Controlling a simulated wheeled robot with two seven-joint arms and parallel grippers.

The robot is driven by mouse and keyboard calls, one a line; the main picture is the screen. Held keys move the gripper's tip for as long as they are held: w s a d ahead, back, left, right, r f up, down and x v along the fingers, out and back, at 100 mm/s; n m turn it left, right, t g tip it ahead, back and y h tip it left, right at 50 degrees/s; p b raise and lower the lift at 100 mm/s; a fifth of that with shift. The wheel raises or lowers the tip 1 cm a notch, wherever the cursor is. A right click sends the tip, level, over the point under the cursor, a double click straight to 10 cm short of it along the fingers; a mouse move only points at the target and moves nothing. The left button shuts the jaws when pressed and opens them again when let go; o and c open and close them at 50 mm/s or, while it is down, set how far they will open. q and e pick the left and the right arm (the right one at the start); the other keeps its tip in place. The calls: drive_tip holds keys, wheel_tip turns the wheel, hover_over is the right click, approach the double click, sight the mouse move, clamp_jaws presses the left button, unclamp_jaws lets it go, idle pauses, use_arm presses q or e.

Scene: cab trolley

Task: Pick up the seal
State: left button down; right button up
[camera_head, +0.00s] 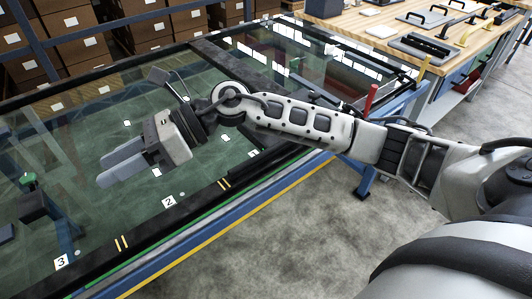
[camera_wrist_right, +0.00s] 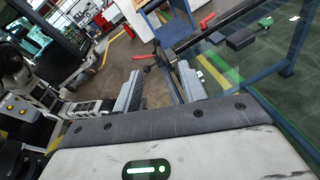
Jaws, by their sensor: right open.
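My right gripper (camera_head: 104,170) reaches in from the right over a large glass pane (camera_head: 205,145) with a black border. Its two grey fingers are apart and point left, with nothing visible between them. In the right wrist view the open fingers (camera_wrist_right: 160,78) show too, with a dark thin bar behind the gap. I cannot single out the seal with certainty; a black strip (camera_head: 130,255) runs along the pane's near edge, beside the markers 2 and 3. I cannot tell whether the gripper touches the glass. My left gripper is not in view.
A blue frame with a yellow-edged rail (camera_head: 215,232) borders the pane. A red lever (camera_head: 371,97) stands at its right end. A wooden workbench (camera_head: 345,28) with black-handled items is at the back right. Shelves of brown boxes (camera_head: 70,50) stand behind. Grey floor (camera_head: 300,220) is clear in front.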

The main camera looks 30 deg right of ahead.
drive_tip(key=w+d+f+n+g+h, duration=0.1)
drive_tip(key=w+d+f+n+h, duration=0.15)
drive_tip(key=d+h, duration=0.3)
drive_tip(key=n+h+p, duration=0.1)
drive_tip(key=n+h, duration=0.1)
drive_tip(key=h, duration=0.8)
hover_over(266, 151)
wheel_tip(266, 151, down, 8)
drive_tip(key=shift+w+f, duration=0.15)
drive_tip(key=shift+f, duration=0.05)
wheel_tip(266, 151, down, 5)
drive_tip(key=shift+f+p, duration=0.2)
drive_tip(key=shift+p, duration=0.5)
drive_tip(key=shift+d+f, duration=0.1)
drive_tip(key=shift+f, duration=0.45)
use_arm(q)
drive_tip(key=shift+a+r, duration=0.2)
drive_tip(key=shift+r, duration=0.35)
use_arm(e)
clamp_jaws()
